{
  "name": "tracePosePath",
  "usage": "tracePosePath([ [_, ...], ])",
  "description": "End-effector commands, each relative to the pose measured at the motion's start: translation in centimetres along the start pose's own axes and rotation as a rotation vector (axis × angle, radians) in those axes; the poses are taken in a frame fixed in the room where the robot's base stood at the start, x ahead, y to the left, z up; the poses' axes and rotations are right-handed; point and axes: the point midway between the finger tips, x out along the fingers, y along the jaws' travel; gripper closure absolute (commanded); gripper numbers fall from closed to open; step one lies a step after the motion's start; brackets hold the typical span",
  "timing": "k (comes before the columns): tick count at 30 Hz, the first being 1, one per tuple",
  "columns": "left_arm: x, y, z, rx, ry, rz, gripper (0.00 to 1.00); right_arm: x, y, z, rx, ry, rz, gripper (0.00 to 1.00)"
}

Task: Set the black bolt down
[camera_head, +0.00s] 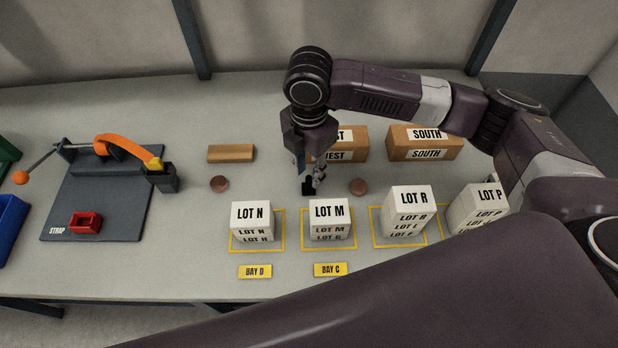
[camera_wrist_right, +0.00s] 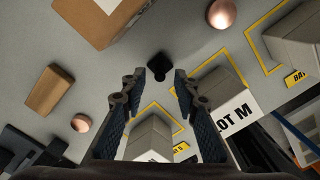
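The black bolt (camera_head: 308,188) is on the grey table behind the LOT M box, between two copper domes. In the right wrist view the bolt (camera_wrist_right: 158,66) shows as a small dark shape lying just beyond the fingertips, in line with the gap between them. My right gripper (camera_head: 311,176) points down right above it. In the wrist view the right gripper's fingers (camera_wrist_right: 160,80) are spread wide with nothing held between them. Whether the fingertips overlap the bolt in height is hard to tell. My left gripper is not in view.
Copper domes (camera_head: 219,184) (camera_head: 358,187) lie either side. A wooden block (camera_head: 231,153) and cardboard boxes (camera_head: 425,143) stand behind. White lot boxes (camera_head: 250,214) stand in yellow outlines in front. A strap tool on a dark mat (camera_head: 125,215) is at left.

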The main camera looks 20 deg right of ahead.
Motion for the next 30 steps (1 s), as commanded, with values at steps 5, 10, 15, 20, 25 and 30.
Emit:
tracePosePath([
  [5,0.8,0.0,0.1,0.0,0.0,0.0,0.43,-3.9,0.1,0.0,-0.001,-0.002,0.005,0.72],
  [10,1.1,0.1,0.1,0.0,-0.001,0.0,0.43,-6.7,0.1,0.0,0.0,0.0,0.003,0.72],
  [15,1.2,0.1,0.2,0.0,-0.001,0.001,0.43,-7.9,0.0,-0.1,0.0,0.001,0.0,0.72],
  [20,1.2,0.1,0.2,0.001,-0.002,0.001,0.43,-8.1,0.0,0.0,0.0,0.0,-0.001,0.72],
  [25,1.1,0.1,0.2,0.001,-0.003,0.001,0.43,-8.1,0.0,0.0,0.0,0.0,-0.001,0.72],
  [30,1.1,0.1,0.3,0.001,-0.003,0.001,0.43,-8.1,0.0,0.0,0.0,0.0,-0.001,0.72],
])
